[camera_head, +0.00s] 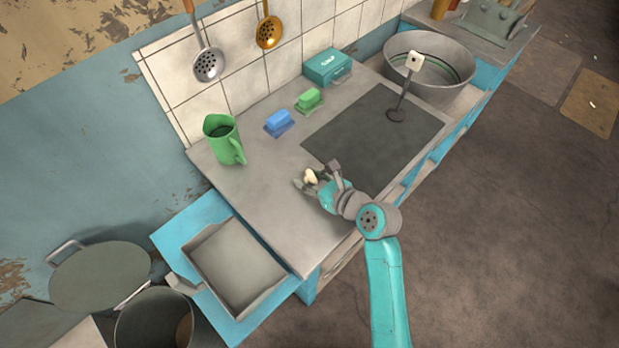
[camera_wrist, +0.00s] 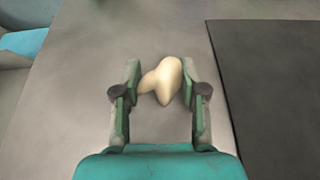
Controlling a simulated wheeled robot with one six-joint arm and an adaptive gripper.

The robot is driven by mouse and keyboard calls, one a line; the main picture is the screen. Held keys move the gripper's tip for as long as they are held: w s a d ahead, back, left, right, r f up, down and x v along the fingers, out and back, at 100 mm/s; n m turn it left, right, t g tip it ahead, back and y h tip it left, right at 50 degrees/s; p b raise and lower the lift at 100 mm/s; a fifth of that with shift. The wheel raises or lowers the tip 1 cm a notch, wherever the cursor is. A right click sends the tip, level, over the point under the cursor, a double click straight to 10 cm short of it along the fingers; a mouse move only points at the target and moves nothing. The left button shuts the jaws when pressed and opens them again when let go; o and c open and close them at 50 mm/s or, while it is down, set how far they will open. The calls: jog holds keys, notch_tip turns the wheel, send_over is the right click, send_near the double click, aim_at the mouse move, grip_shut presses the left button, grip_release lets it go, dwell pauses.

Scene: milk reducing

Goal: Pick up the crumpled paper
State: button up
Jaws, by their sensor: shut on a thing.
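The crumpled paper (camera_head: 310,177) is a small cream-coloured lump over the grey counter, left of the dark stove plate. In the wrist view the crumpled paper (camera_wrist: 164,80) is between the far ends of the two green fingers. My gripper (camera_head: 315,178) is shut on it; it also shows in the wrist view (camera_wrist: 162,84). I cannot tell whether the paper touches the counter.
A green jug (camera_head: 224,140), a blue block (camera_head: 279,122) and a green block (camera_head: 309,100) stand along the wall side. A grey tray (camera_head: 272,299) lies at the counter's left end. A large metal basin (camera_head: 430,85) and a teal box (camera_head: 327,68) are farther back.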

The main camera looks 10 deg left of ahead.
aim_at(310, 176)
notch_tip(310, 176, up, 10)
dwell(0.5)
